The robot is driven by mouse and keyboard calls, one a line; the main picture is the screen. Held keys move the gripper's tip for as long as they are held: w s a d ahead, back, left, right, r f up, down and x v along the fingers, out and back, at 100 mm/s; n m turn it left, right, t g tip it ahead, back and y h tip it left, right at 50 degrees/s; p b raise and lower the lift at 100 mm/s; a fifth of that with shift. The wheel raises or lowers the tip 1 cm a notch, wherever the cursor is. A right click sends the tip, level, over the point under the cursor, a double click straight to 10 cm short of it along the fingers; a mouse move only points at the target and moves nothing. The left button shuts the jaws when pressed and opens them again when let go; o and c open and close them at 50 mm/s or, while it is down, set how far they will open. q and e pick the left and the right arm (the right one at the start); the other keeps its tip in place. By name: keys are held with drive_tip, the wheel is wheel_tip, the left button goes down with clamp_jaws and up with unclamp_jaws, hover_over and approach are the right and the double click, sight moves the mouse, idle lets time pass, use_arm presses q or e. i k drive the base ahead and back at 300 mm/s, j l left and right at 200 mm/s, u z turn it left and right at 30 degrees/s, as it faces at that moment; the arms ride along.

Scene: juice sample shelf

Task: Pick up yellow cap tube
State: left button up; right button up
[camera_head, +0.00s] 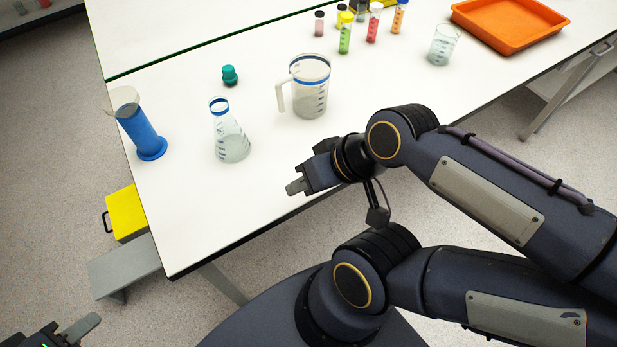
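A small tube with a yellow cap and green contents (345,37) stands upright on the white table at the back. A second yellow-topped item (341,11) shows partly behind it. My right gripper (294,187) is over the table's front edge, in front of the beaker and far from the tubes; nothing shows in it, and its finger gap is not clear from this angle. My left gripper (75,330) is at the bottom left corner, mostly cut off by the frame, low beside the table and far from the tubes.
Near the yellow cap tube stand a dark-capped pink tube (319,24), a red tube (373,23) and an orange tube (399,16). A jug (309,88), flask (231,140), blue cylinder (143,135), teal stopper (230,75), beaker (441,47) and orange tray (510,22) share the table.

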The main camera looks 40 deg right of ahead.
sight(346, 18)
drive_tip(key=z, duration=2.15)
